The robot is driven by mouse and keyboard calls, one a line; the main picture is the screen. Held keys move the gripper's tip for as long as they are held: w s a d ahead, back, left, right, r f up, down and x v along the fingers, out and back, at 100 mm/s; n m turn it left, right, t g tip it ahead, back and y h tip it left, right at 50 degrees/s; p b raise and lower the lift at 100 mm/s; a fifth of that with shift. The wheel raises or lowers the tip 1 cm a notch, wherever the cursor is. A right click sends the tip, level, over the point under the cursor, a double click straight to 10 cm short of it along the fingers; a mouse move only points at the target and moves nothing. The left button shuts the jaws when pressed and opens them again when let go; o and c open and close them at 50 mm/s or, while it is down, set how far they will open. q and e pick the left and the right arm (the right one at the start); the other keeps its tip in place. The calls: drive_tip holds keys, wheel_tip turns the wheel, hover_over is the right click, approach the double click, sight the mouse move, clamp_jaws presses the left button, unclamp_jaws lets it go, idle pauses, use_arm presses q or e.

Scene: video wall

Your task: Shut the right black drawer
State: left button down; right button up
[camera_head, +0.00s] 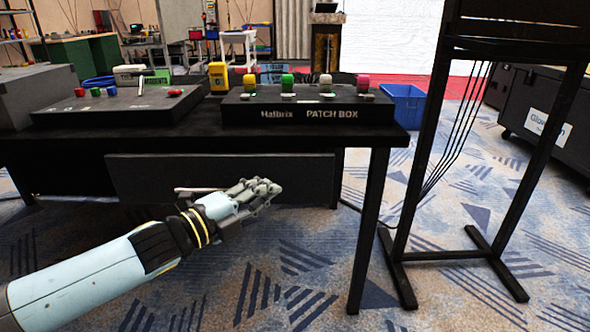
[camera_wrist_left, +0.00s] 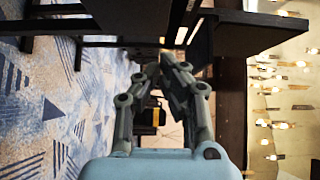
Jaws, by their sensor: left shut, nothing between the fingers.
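The right black drawer (camera_head: 140,175) shows as a wide dark front panel under the black desk (camera_head: 60,148) in the head view. A thin pale bar (camera_head: 192,189) lies across the front, partly behind my wrist; it looks like a handle. How far the drawer stands out is hard to tell. My left gripper (camera_head: 266,188) is in front of the right part of the panel, shut and empty. Whether it touches the panel is unclear. The fingers (camera_wrist_left: 160,65) also show in the left wrist view, tips close together near a dark panel (camera_wrist_left: 200,45). My right gripper is out of view.
A patch box (camera_head: 310,113) with coloured knobs and a grey console (camera_head: 115,105) stand on the desk. A desk leg (camera_head: 368,230) and a black stand (camera_head: 425,150) are to the right. A blue bin (camera_head: 405,105) is behind. Patterned carpet in front is clear.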

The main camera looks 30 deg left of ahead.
use_arm(q)
drive_tip(key=w, duration=0.8)
drive_tip(key=shift+w, duration=0.4)
drive_tip(key=shift+w+a, duration=0.3)
drive_tip(key=shift+w, duration=0.2)
drive_tip(key=shift+r, duration=0.1)
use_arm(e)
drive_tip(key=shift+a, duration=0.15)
